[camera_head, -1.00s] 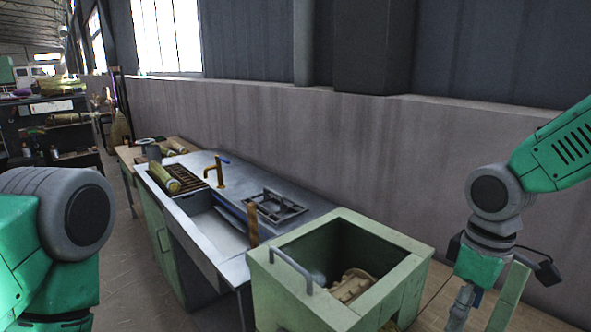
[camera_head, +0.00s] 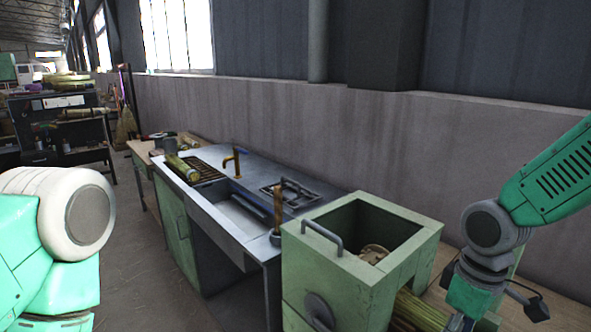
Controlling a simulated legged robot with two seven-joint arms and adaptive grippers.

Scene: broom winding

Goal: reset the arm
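My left arm (camera_head: 65,215) comes in at the left edge. Its gripper is out of view below the picture. My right arm (camera_head: 490,230) hangs at the right edge, bent downward beside the green machine. The top of my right gripper (camera_head: 462,322) shows at the bottom edge; its fingertips are cut off. The green open-topped machine (camera_head: 365,270) stands at the lower middle, with a grey handle and a pale part inside. A bundle of straw-like stalks (camera_head: 420,310) shows at its right side, close to my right gripper; whether they touch cannot be told.
A metal sink bench (camera_head: 232,205) with a brass tap (camera_head: 232,162) stands left of the machine, with a broom bundle (camera_head: 182,167) on it. A wall runs behind. Dark shelves (camera_head: 65,130) stand far left. The floor (camera_head: 140,240) between is clear.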

